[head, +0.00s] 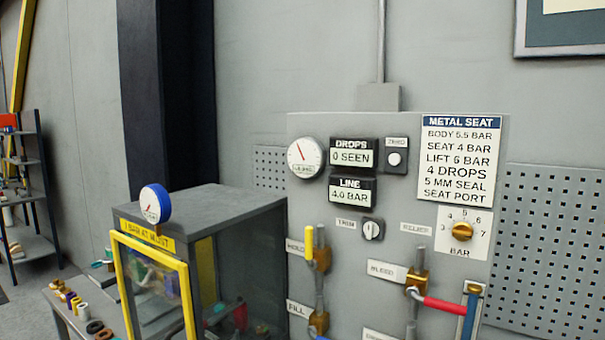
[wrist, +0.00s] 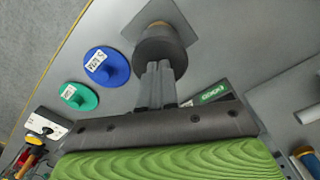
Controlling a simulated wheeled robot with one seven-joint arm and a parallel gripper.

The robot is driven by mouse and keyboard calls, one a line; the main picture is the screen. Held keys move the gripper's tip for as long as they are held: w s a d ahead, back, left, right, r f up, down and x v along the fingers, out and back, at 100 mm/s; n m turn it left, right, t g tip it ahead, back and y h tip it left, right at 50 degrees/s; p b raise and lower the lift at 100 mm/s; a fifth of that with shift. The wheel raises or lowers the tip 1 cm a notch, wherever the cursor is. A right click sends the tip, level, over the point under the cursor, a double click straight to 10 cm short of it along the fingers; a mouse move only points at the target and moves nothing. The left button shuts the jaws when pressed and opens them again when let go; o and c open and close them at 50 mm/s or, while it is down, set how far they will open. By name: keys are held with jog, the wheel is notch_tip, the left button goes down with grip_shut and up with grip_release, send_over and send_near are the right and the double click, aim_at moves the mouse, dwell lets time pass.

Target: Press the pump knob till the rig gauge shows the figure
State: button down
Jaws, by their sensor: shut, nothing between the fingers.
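My gripper does not show in the head view. There, a round white gauge (head: 305,157) with a red needle is on the grey panel. The LINE display (head: 352,190) reads 4.0 BAR. Another gauge (head: 154,204), blue-rimmed, stands on the cabinet; its reading is too small to tell.
A METAL SEAT card (head: 461,160) lists SEAT 4 BAR and BODY 5.5 BAR. The DROPS display (head: 352,156) reads 0 SEEN. A brass BAR dial (head: 462,231) and valve levers are on the panel. In the wrist view, blue (wrist: 106,66) and green (wrist: 78,96) labelled discs lie left of the knob.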

jog(key=shift+f+b, duration=2.1)
jog(key=shift+f, duration=0.6)
jog(key=shift+r+p, duration=2.6)
jog(key=shift+r, duration=0.7)
jog(key=shift+r, duration=0.1)
dwell(1.0)
notch_tip(320, 180, up, 5)
jog(key=p, duration=0.4)
jog(key=shift+r, duration=0.1)
